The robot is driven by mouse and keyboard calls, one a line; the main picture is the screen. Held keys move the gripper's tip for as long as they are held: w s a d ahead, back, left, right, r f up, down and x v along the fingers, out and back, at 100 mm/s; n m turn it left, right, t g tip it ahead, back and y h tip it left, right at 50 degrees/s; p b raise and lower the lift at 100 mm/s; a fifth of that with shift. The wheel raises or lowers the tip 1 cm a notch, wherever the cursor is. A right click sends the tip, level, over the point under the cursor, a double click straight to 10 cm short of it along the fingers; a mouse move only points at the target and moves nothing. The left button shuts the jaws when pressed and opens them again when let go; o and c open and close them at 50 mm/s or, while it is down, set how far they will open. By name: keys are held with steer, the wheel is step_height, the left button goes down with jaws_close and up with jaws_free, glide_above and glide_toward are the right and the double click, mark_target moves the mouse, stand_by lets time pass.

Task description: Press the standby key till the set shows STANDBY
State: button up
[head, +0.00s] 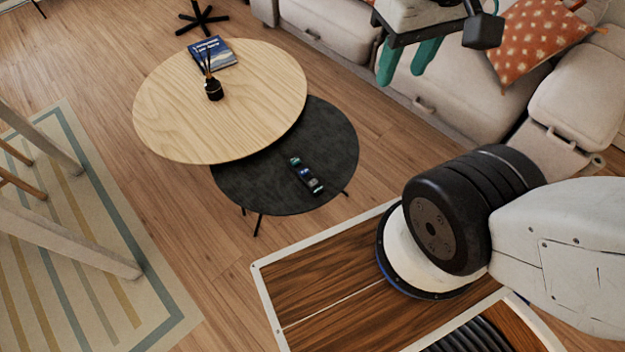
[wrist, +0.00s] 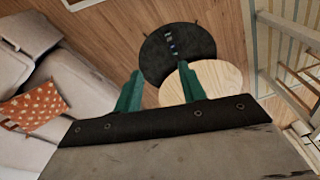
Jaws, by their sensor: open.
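A small dark remote-like device (head: 306,175) with several coloured keys lies on the round black low table (head: 335,150). In the wrist view the device (wrist: 171,44) is tiny on the black table (wrist: 200,42). Its key labels are too small to read, and I cannot tell which key is standby. No screen showing STANDBY is in view. My gripper (head: 410,65) has green fingers and is open and empty, high at the top right of the head view, well away from the device. Its fingers (wrist: 158,85) also show apart in the wrist view.
A larger round wooden table (head: 240,120) overlaps the black one and carries a book (head: 212,53) and a dark reed diffuser (head: 214,90). A sofa with an orange cushion (head: 535,38) stands at the top right. A striped rug (head: 90,240) and pale wooden legs are at left.

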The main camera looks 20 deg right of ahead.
jaws_close()
stand_by(1.9)
